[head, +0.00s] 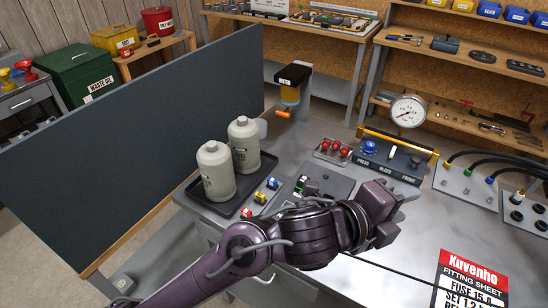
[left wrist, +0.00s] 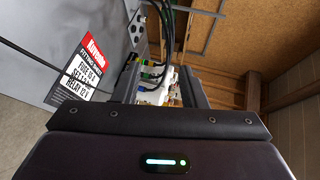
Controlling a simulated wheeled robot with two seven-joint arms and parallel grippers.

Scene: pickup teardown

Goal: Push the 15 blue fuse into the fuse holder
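A small blue-topped piece (head: 272,183), probably the blue fuse, sits in a row on the bench with a yellow-topped one (head: 260,197) and a red-topped one (head: 247,212). Its label is too small to read. A dark flat plate (head: 335,184) lies behind my left arm, partly covered by it; I cannot tell whether it has the fuse holder. My left gripper (head: 390,212) is over the bench, right of the fuses and apart from them. In the left wrist view its fingers (left wrist: 160,75) stand apart with nothing visibly held between them. My right gripper is out of view.
Two grey bottles stand in a black tray (head: 200,191) at the left. A control box (head: 395,158) with a gauge (head: 408,111) and a hose panel (head: 466,188) stand behind and right. A fitting sheet (head: 472,280) lies front right. A dark partition (head: 150,130) borders the left.

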